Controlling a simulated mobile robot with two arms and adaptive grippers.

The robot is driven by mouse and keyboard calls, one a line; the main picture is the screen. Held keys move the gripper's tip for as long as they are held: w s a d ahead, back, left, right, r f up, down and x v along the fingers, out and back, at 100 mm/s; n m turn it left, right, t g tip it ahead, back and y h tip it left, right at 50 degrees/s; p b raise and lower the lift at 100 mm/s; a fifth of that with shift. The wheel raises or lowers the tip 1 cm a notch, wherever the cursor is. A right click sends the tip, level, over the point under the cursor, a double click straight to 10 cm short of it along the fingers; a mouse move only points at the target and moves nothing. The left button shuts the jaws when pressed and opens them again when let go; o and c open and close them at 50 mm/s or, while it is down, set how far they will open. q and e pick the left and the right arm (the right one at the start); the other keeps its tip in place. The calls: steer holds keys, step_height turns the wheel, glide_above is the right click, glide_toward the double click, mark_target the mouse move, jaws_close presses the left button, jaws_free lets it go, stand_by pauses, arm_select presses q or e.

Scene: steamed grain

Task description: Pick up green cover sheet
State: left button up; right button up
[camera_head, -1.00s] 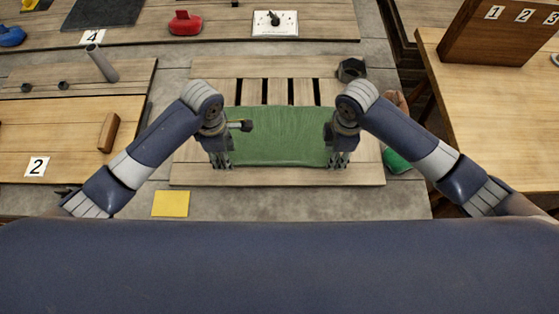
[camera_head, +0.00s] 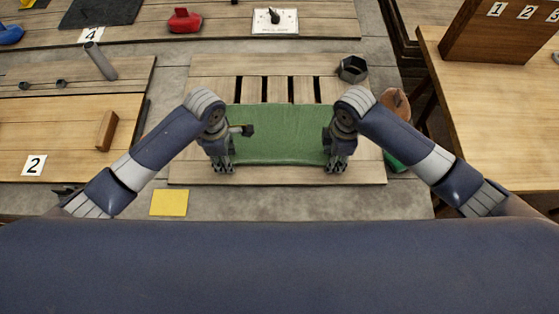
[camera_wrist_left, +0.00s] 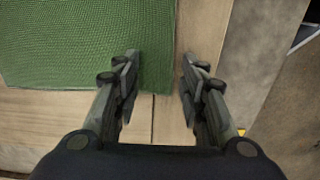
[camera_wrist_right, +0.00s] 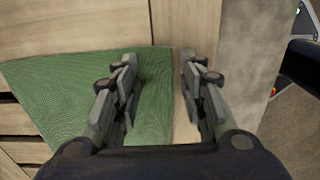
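The green cover sheet (camera_head: 278,137) lies over the near part of a slatted wooden board in the head view. My left gripper (camera_head: 223,167) is at the sheet's left edge and my right gripper (camera_head: 337,167) is at its right edge. In the left wrist view my left gripper (camera_wrist_left: 158,62) is open, and the sheet (camera_wrist_left: 85,45) passes under one finger, its edge lying between the fingers. In the right wrist view my right gripper (camera_wrist_right: 159,62) is open, and the sheet (camera_wrist_right: 75,90) reaches between the fingers. Neither gripper is closed on the sheet.
The wooden board (camera_head: 290,176) has dark slots behind the sheet. A dark hexagonal nut (camera_head: 353,68) sits at its back right. A yellow square (camera_head: 169,203) lies at front left. A side table (camera_head: 500,120) stands at right, and a tray marked 2 (camera_head: 60,135) at left.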

arm_select(q)
steer(key=shift+c, duration=0.3)
arm_select(e)
steer(key=shift+f, duration=0.2)
steer(key=shift+c, duration=0.3)
arm_select(q)
steer(key=shift+s+f, duration=0.1)
jaws_close()
arm_select(e)
steer(key=shift+s+f, duration=0.1)
jaws_close()
